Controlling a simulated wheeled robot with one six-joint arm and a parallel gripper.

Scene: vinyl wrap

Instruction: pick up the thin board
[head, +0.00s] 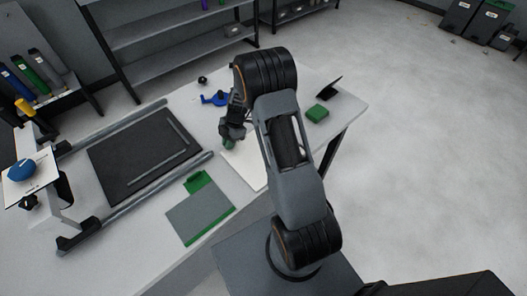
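A thin flat white board (247,168) lies on the table, partly hidden behind my arm. A flat grey board with a green edge (200,212) lies near the table's front edge, left of the white one. I cannot tell which of the two is the thin board. My gripper (229,142) points down over the far left part of the white board. A small green thing shows at its fingertips. The fingers are small and dark here, so I cannot tell whether they are open, shut or touching anything.
A black cutting mat (125,160) with grey rails fills the table's left. A green block (317,113) and a dark angled stand (331,88) sit at the right end. A blue tool (216,99) lies behind my gripper. Shelves (180,35) stand behind; open floor lies right.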

